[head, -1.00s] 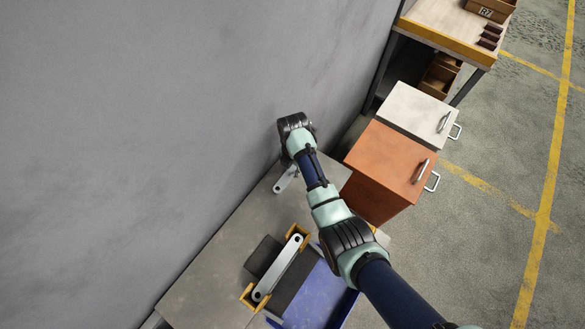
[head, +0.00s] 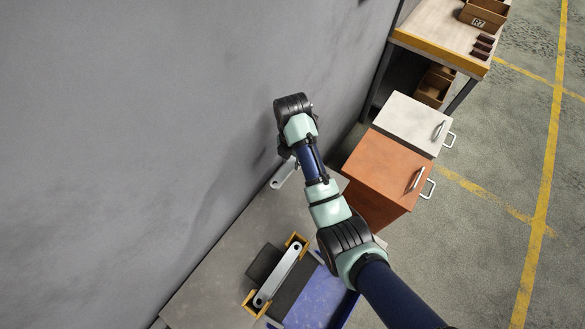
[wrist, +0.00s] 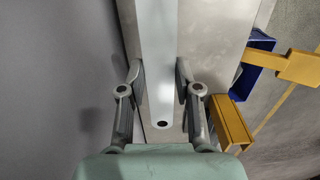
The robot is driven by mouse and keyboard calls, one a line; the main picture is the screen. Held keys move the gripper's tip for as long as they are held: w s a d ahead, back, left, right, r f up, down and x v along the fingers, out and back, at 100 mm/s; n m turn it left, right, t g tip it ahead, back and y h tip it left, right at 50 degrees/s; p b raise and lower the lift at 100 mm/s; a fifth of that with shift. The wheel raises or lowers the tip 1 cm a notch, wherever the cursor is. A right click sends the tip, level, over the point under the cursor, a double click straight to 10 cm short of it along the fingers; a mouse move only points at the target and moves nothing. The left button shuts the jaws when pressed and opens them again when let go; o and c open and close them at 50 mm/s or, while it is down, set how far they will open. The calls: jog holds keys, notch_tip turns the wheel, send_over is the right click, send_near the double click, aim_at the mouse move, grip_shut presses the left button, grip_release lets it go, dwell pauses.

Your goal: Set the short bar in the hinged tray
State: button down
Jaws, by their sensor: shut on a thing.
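My gripper (wrist: 160,78) is shut on a pale grey flat bar with a hole near its end, the short bar (wrist: 161,40). In the head view the bar's end (head: 282,175) shows below my wrist, near the wall, at the far end of the bench; my fingers are mostly hidden there. A blue tray-like piece (head: 322,295), which looks like the hinged tray, lies at the near end of the bench, partly cut off by the frame. Part of something blue also shows in the wrist view (wrist: 256,58).
Another, longer-looking grey bar (head: 279,274) rests in yellow brackets (head: 254,301) beside a dark block (head: 264,262). The grey wall (head: 150,120) stands close along the bench (head: 225,260). Orange (head: 385,165) and white (head: 413,118) cabinets stand to the right.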

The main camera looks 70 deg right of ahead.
aim_at(292, 162)
notch_tip(292, 162, up, 8)
jog(key=p, duration=0.5)
